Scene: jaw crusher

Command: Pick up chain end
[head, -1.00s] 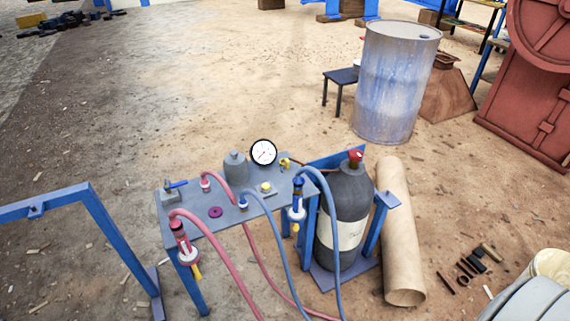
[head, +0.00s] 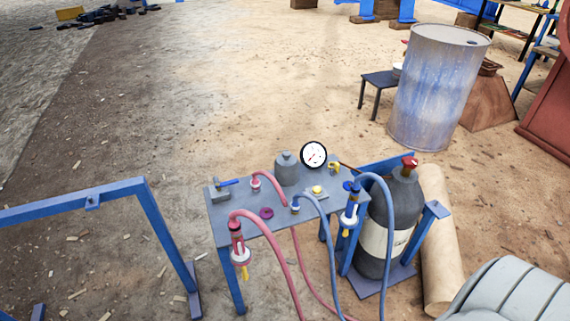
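I cannot make out a chain end in the head view. A heap of dark, chunky pieces (head: 105,16) lies far off at the top left, too small to tell what it is. Neither of my grippers shows in the head view, so what they hold is hidden.
A blue-legged bench (head: 226,236) with a gauge (head: 313,154) and red and blue hoses stands in front. A gas cylinder (head: 391,210), cardboard tube (head: 440,240), steel drum (head: 438,85) and black stool (head: 378,80) are right. A blue frame (head: 75,202) is left. Open ground lies beyond.

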